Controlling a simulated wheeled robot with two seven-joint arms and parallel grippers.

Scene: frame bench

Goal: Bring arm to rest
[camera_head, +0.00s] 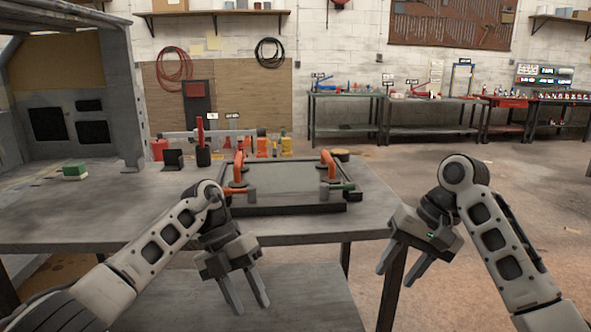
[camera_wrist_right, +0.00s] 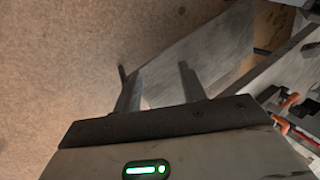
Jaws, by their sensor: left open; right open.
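My left gripper (camera_head: 246,296) is open and empty, pointing down in front of the bench's front edge. My right gripper (camera_head: 398,272) is open and empty, pointing down beside the bench's right front corner. In the right wrist view its two fingers (camera_wrist_right: 157,88) stand apart with nothing between them. My left arm (camera_head: 150,250) comes in from the left, and my right arm (camera_head: 505,250) comes in from the right. Both grippers are apart from the frame fixture (camera_head: 285,209) on the bench.
The grey bench (camera_head: 110,215) holds the fixture with orange and green-tipped clamps, several bottles (camera_head: 262,147) and a green-topped block (camera_head: 75,170). A grey booth (camera_head: 135,100) stands at the left. A lower shelf (camera_head: 310,295) lies under the bench. Open floor (camera_head: 540,190) lies to the right.

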